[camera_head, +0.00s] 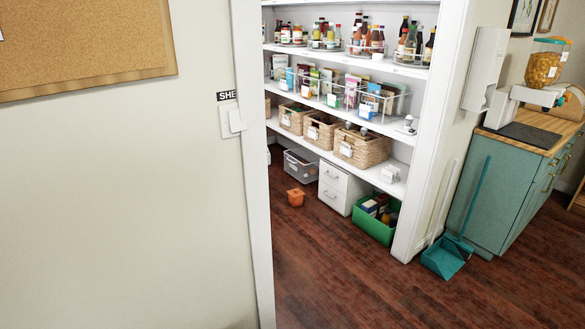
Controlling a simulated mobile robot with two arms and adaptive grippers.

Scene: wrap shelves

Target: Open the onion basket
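Wicker baskets stand in a row on the lower shelf of the pantry: a left one (291,119), a middle one (320,131) and a large right one (363,148). Each bears a small pale label, too small to read, so I cannot tell which is the onion basket. Small round items show near the top of the right basket; what they are is unclear. Neither of my grippers is in view.
A wall and door frame (252,170) fill the left. On the floor are a green crate (372,228), white drawers (335,188), a grey bin (298,168), a small orange pot (296,197) and a teal dustpan (446,258). The wood floor (340,275) in front is clear.

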